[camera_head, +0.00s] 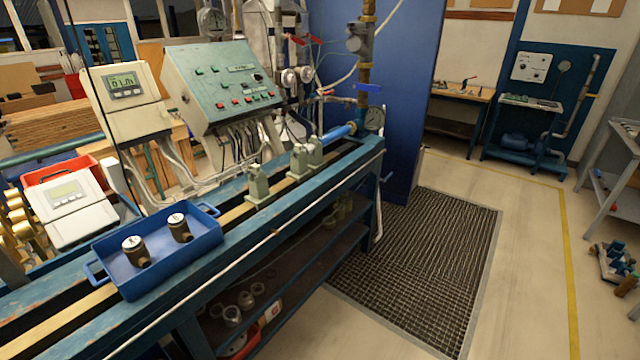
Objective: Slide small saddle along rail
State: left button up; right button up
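Several grey-green saddles stand upright on the rail (229,217) of the blue bench. The nearest saddle (257,187) stands alone, a little beyond the blue tray. Another saddle (298,163) stands farther along, with a further saddle (315,152) close behind it near the blue pipe end. The nearest one looks slightly apart from the others; I cannot tell for sure which is the small one. Neither of my grippers shows in the head view, and nothing of mine touches the saddles.
A blue tray (190,262) with two brass meters (137,251) lies across the rail at the near end. A control panel (222,85) and a display unit (124,90) stand behind the bench. Bare rail lies between tray and nearest saddle.

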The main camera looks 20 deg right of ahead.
aim_at(260, 195)
jog(key=z, duration=0.35)
jog(key=i+l, duration=1.55)
jog(key=i+j+u, duration=0.05)
